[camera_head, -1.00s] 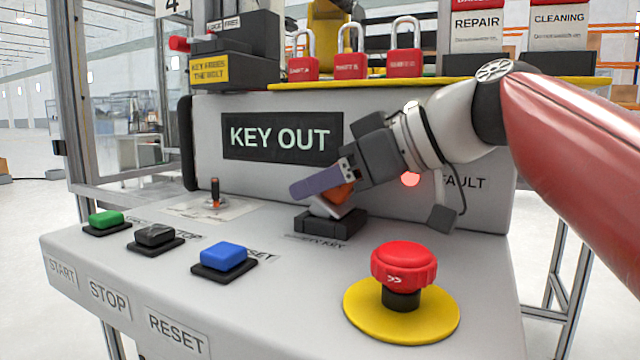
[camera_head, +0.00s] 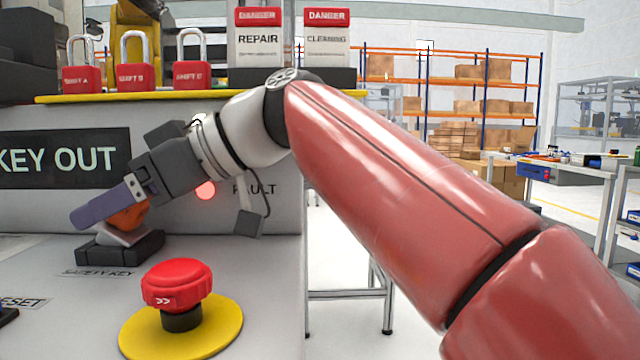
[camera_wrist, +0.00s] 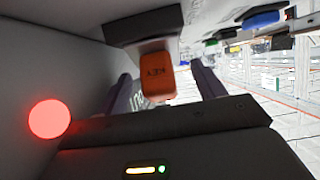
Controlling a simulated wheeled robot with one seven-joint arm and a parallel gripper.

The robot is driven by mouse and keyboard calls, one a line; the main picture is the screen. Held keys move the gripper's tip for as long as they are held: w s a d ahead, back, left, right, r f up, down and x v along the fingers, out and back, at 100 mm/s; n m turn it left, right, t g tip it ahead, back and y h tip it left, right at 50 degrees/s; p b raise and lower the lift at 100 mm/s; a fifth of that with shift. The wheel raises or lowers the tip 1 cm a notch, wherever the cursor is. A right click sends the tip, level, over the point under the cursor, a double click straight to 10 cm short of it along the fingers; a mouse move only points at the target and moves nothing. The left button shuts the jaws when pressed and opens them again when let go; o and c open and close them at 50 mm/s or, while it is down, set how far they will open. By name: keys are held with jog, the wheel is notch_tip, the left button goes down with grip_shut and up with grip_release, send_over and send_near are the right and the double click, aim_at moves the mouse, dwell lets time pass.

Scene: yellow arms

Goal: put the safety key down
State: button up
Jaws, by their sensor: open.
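The safety key (camera_head: 130,217) is orange and sits tilted at the dark key holder (camera_head: 135,247) on the grey console, above the SAFETY KEY label. It also shows in the wrist view (camera_wrist: 157,77), with KEY written on its face. My gripper (camera_head: 103,207) is at the key with its purple fingers. In the wrist view the fingers of my gripper (camera_wrist: 165,85) stand one on each side of the key, with gaps visible between them and it. The gripper is open. In the head view the near finger hides part of the key and the far finger.
A red emergency button (camera_head: 177,285) on a yellow disc stands in front of my gripper. The KEY OUT display (camera_head: 62,158) is on the panel behind, with a lit red FAULT lamp (camera_head: 205,190). Red padlocks (camera_head: 135,77) stand on the yellow-edged shelf (camera_head: 200,97) above.

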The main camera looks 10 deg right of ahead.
jog(key=s+d+r, duration=0.1)
jog(key=d, duration=2.1)
jog(key=shift+s+r, duration=0.25)
jog(key=shift+s, duration=0.15)
jog(key=shift+d, duration=0.4)
jog(key=c, duration=0.3)
